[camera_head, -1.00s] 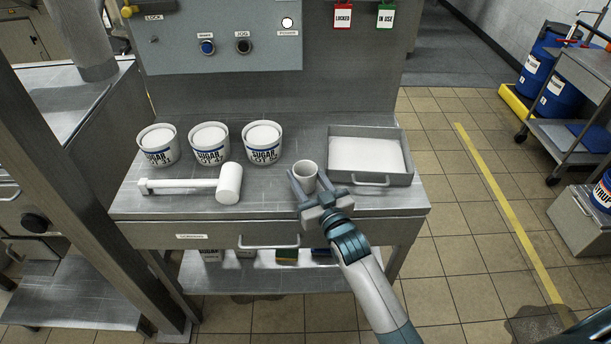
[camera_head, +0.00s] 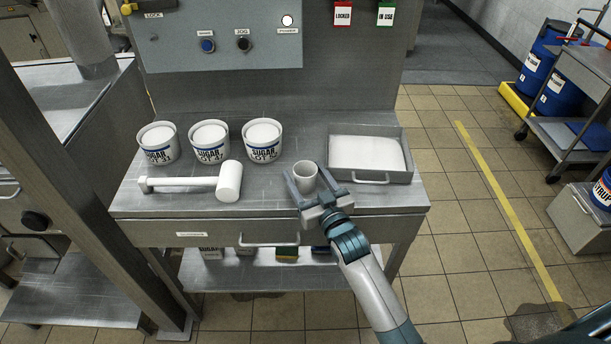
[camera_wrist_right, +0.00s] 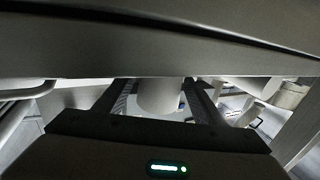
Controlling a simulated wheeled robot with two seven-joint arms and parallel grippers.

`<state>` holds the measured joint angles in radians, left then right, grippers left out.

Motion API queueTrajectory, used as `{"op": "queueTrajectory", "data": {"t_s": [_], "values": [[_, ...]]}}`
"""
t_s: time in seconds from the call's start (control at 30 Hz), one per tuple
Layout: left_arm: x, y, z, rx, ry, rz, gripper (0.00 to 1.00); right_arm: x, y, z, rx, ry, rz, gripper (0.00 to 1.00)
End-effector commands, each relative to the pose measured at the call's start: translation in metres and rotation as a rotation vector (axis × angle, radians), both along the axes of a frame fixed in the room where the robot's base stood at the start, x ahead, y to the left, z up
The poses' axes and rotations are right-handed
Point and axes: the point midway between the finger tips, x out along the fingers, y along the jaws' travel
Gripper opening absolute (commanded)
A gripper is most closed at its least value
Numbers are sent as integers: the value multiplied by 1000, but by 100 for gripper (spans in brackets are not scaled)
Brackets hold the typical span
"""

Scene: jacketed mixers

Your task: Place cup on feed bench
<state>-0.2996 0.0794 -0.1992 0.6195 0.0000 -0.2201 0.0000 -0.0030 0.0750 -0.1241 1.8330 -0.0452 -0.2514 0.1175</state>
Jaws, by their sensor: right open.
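A small white cup (camera_head: 305,175) stands upright on the grey metal bench (camera_head: 283,195), near its front edge and left of the metal tray. My right gripper (camera_head: 309,184) is open, with one finger on each side of the cup. In the right wrist view the cup (camera_wrist_right: 158,95) shows between the two fingers of the gripper (camera_wrist_right: 157,100), with gaps beside it. My left gripper is not in view.
Several things share the bench: three sugar tubs (camera_head: 210,142), a white mallet (camera_head: 227,182) and a metal tray (camera_head: 368,155) of white powder close right of the cup. A control panel (camera_head: 220,40) rises behind. A drawer handle (camera_head: 268,243) juts out below the front edge.

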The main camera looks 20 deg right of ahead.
Motion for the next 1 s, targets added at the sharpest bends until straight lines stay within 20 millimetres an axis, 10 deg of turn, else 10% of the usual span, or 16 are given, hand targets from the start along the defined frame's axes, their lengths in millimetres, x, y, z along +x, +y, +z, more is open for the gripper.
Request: {"op": "queueTrajectory", "data": {"t_s": [0.57, 1.0], "values": [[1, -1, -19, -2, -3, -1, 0, -81, -9, -3, -1, 1, 0, 63], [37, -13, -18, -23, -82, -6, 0, -119, -14, 0, 0, -1, -1, 63]]}}
